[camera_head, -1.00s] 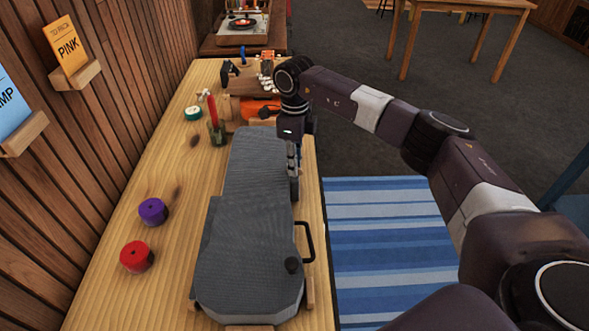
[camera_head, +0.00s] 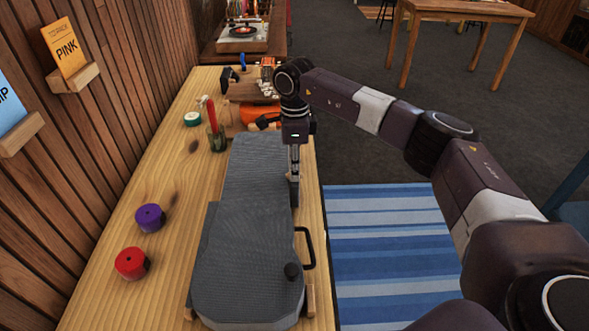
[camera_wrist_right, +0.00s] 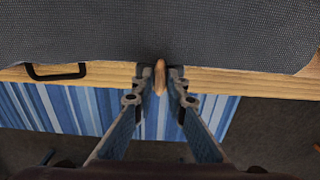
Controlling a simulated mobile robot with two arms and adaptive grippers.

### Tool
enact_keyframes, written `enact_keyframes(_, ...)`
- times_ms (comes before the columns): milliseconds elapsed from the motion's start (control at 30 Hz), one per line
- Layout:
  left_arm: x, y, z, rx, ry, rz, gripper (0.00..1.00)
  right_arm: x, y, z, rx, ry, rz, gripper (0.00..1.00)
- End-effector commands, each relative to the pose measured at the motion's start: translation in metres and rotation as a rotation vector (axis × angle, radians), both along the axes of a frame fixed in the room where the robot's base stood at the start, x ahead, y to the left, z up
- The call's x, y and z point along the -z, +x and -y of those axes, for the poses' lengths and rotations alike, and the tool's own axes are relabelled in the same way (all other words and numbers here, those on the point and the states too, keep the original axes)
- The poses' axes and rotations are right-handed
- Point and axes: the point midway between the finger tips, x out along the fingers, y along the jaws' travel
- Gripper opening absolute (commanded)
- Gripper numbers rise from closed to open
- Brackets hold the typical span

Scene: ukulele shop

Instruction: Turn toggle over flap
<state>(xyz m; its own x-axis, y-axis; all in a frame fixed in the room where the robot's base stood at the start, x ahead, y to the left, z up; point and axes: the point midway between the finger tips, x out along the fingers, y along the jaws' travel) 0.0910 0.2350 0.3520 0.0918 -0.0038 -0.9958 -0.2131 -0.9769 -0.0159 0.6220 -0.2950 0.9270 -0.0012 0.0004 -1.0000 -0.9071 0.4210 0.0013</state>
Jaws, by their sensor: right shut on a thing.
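A grey ukulele case (camera_head: 245,230) lies closed on the wooden workbench, with a black handle on its right side. My right gripper (camera_head: 294,200) points down at the case's right edge, by the narrower part. In the right wrist view the right gripper (camera_wrist_right: 160,88) is shut on a small wooden toggle (camera_wrist_right: 160,76) at the edge of the grey case (camera_wrist_right: 160,35). The toggle points away from the case between the fingers. The flap cannot be made out separately. My left gripper is not in view.
A purple roll (camera_head: 149,217) and a red roll (camera_head: 131,263) stand left of the case. A glass with tools (camera_head: 216,138) and an orange object (camera_head: 259,114) are behind it. A plank wall borders the bench's left; a blue striped rug (camera_head: 385,245) lies right.

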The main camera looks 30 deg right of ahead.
Motion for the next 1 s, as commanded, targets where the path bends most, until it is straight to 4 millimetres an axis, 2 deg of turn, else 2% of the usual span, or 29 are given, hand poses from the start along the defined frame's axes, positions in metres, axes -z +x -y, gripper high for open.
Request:
enact_keyframes(167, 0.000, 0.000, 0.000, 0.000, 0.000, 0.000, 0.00, -0.002, 0.001, 0.001, 0.000, -0.001, 0.004, 0.00)
enact_keyframes(200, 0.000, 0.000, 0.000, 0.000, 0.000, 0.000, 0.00, -0.002, 0.001, 0.001, 0.000, -0.001, 0.004, 0.17)
enact_keyframes(333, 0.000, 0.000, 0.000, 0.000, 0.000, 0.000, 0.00, -0.001, 0.001, 0.000, 0.000, 0.000, 0.003, 0.30)
enact_keyframes(667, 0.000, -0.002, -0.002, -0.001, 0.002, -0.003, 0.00, -0.004, 0.001, 0.000, 0.000, 0.000, 0.002, 0.30)
enact_keyframes(767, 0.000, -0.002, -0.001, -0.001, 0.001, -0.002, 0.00, -0.016, 0.001, 0.000, 0.001, -0.001, 0.004, 0.30)
enact_keyframes(1000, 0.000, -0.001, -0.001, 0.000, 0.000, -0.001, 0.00, -0.066, 0.002, 0.000, 0.001, 0.000, 0.007, 0.30)
